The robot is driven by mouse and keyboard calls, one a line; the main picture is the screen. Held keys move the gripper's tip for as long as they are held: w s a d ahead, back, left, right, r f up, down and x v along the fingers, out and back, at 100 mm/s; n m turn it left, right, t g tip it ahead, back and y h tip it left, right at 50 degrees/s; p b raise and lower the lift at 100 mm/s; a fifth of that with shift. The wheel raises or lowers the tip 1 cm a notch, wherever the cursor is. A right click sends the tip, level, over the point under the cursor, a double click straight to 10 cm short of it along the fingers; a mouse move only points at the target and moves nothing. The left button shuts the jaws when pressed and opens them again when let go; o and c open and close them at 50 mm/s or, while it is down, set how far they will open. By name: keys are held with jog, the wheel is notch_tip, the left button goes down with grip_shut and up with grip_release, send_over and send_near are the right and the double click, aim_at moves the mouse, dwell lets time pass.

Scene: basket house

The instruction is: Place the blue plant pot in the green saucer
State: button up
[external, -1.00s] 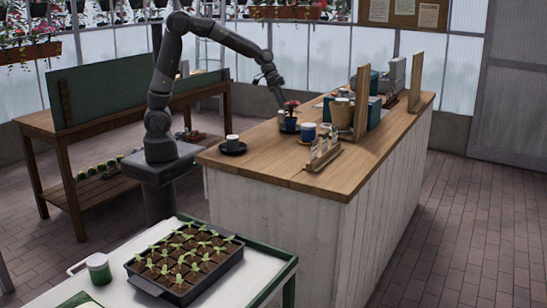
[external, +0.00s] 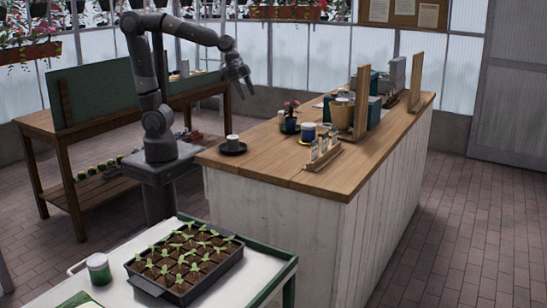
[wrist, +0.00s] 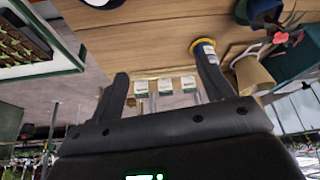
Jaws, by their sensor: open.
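A dark blue plant pot (external: 289,126) with a red-flowered plant stands upright on the wooden counter. It also shows at the top right of the wrist view (wrist: 246,11). A green saucer is not clearly visible; whether one lies under the pot, I cannot tell.
A white cup on a black saucer (external: 233,149) stands at the counter's left end. A wooden rack with several small glass vials (external: 322,158) stands in front of the pot. Wooden panels and boxes stand on the right. The counter's near end (external: 292,176) is clear.

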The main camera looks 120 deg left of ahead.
jog(key=s+d+f+m+h, duration=0.1)
jog(key=s+d+m, duration=0.1)
jog(key=s+d, duration=1)
jog(key=d, duration=0.3)
jog(key=shift+s+d+t, duration=0.3)
jog(key=shift+s+d, duration=0.05)
jog(key=shift+s, duration=0.05)
jog(key=shift+f, duration=0.1)
